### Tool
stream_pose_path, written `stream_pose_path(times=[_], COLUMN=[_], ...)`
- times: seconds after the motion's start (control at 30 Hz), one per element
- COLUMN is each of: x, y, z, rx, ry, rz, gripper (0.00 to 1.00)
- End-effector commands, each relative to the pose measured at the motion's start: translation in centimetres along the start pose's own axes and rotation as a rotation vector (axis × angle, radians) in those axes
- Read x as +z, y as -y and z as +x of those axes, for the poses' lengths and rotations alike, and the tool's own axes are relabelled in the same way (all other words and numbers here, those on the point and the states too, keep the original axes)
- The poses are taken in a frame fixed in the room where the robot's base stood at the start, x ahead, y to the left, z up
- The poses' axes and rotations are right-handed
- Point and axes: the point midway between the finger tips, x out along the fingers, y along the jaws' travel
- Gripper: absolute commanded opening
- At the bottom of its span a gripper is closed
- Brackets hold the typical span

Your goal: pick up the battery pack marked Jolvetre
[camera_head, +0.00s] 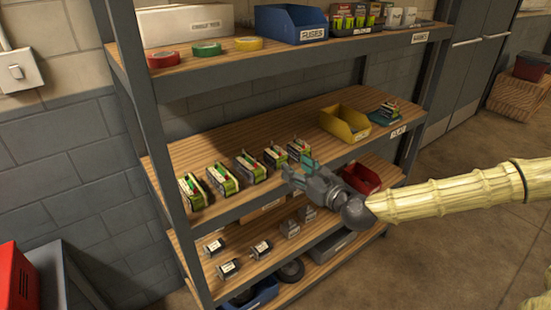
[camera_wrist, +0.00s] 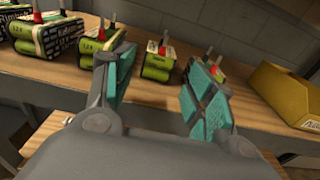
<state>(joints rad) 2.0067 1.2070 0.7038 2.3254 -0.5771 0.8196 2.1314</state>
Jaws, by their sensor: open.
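Several green battery packs with dark printed sides and red and dark terminals stand in a row on the middle shelf, such as the leftmost pack (camera_head: 193,192) and a middle pack (camera_head: 250,168). The name Jolvetre cannot be read on any of them. My gripper (camera_head: 299,171) is at the shelf's front edge by the row's right end. In the wrist view its teal-padded fingers (camera_wrist: 160,72) are apart and empty. One pack (camera_wrist: 158,64) shows in the gap, beyond the fingers.
A yellow bin (camera_head: 345,123) stands right of the row, with a teal item (camera_head: 386,112) beyond it. The upper shelf (camera_head: 210,73) holds tape rolls and a blue bin (camera_head: 291,24). A red bin (camera_head: 362,178) sits below, near my wrist. The shelf behind the packs is bare.

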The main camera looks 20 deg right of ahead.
Motion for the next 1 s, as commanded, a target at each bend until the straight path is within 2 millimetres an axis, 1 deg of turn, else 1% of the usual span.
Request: stream_pose_path(times=[0.1, 0.3, 0.4, 0.67, 0.83, 1.0], x=[0.1, 0.1, 0.0, 0.1, 0.4, 0.3], y=[-0.1, -0.1, -0.1, -0.1, 0.1, 0.2], z=[1.4, 3.5, 4.1, 5.1, 7.0, 8.7], rx=[0.002, 0.002, 0.003, 0.002, 0.003, 0.002], ry=[-0.001, -0.002, -0.002, -0.002, -0.002, -0.002], rz=[-0.002, -0.003, -0.003, -0.002, -0.004, -0.003], gripper=[0.55, 0.55, 0.55, 0.55, 0.55, 0.55])
